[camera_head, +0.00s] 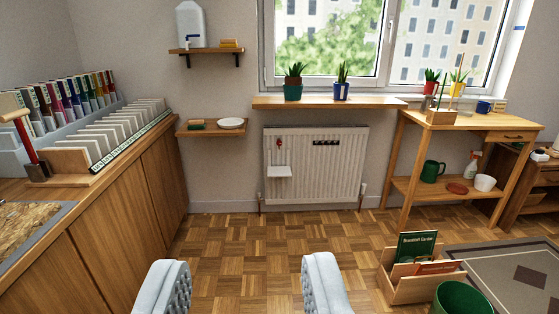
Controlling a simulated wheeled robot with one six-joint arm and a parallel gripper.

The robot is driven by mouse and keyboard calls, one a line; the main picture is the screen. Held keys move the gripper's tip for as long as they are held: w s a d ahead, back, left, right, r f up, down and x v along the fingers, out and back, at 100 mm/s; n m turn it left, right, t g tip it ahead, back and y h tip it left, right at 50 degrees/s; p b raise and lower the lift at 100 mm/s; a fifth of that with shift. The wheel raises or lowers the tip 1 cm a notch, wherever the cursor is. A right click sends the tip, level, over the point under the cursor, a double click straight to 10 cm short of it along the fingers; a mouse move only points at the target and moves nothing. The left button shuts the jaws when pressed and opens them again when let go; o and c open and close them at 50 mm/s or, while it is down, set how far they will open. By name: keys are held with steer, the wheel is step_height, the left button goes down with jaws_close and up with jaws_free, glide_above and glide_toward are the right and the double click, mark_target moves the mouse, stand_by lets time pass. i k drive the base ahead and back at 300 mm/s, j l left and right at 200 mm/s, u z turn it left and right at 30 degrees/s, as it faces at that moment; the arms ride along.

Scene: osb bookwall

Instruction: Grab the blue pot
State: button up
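A blue pot (341,92) with a spiky green plant stands upright on the wooden window ledge (275,103), under the window and above the radiator.
The parquet floor (250,240) ahead is clear up to the radiator (315,165). A long wooden cabinet (120,215) runs along the left. At right are a wooden workbench (470,122), a book box (415,290), a green bin (462,299) and a rug (510,265).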

mark_target(341, 89)
steer(key=i+z, duration=0.1)
steer(key=i, duration=1.6)
steer(key=i+l+z, duration=0.1)
steer(key=i+z, duration=0.2)
steer(key=i, duration=0.55)
steer(key=i+j+z, duration=0.1)
steer(key=i+z, duration=0.2)
steer(key=i, duration=0.55)
steer(key=i+l, duration=0.25)
steer(key=i, duration=0.3)
